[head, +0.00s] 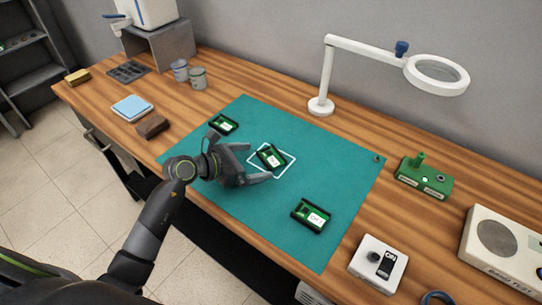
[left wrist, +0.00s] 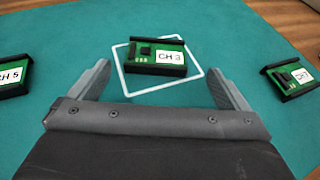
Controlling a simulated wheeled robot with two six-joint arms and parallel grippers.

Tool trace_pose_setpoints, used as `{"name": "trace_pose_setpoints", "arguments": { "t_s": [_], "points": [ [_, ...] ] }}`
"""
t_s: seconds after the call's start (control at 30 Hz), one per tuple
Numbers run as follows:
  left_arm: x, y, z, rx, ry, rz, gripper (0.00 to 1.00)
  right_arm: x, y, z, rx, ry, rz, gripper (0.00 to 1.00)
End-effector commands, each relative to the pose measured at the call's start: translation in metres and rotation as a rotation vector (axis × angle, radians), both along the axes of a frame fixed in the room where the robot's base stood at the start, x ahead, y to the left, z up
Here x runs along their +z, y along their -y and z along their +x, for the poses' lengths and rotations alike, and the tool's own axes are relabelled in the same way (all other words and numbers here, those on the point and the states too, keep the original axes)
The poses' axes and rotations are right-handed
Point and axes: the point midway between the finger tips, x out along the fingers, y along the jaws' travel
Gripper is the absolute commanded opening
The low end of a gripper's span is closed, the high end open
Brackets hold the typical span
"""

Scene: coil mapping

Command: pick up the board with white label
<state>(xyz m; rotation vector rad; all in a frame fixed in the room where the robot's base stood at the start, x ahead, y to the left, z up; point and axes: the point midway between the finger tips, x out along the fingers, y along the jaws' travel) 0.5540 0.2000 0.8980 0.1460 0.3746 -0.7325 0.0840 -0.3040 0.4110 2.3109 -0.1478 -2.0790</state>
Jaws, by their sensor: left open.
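Three green boards in black frames with white labels lie on the teal mat (head: 225,190). The middle board (head: 270,157) lies inside a white square outline; in the left wrist view its label reads CH 3 (left wrist: 157,58). The far-left board (head: 223,124) shows as CH 5 at the left edge of the left wrist view (left wrist: 14,77). The near board (head: 312,216) shows at the right edge of that view (left wrist: 291,76), its label hard to read. My left gripper (head: 259,162) is open and empty, its fingers pointing at the middle board, one to each side. My right gripper is not in view.
A white magnifier lamp (head: 321,106) stands behind the mat. A green fixture (head: 425,178), a white box with a switch (head: 366,262) and a beige speaker unit (head: 497,246) are at right. Cups (head: 198,78), a blue pad (head: 132,107) and a brown block (head: 152,127) are at left.

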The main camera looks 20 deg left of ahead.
Motion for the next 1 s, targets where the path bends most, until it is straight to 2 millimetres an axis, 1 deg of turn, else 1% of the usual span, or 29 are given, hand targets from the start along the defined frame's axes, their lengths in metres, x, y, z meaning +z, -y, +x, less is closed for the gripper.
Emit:
{"name": "trace_pose_setpoints", "arguments": {
  "t_s": [0.1, 0.3, 0.6, 0.67, 1.0],
  "points": [
    [-0.003, 0.008, 0.014, 0.0, -0.002, -0.005, 0.98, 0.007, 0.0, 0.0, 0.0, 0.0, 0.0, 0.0],
    [-0.013, 0.02, 0.029, 0.001, 0.0, -0.003, 0.98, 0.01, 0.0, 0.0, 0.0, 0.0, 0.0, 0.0],
    [-0.016, 0.023, 0.032, 0.0, 0.001, -0.001, 0.98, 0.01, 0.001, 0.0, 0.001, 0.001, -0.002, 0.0],
    [-0.016, 0.022, 0.032, 0.0, 0.001, -0.001, 0.92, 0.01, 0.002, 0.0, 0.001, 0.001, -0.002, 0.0],
    [-0.015, 0.022, 0.032, 0.0, 0.001, -0.001, 0.47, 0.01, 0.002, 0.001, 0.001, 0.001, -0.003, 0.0]
  ]
}}
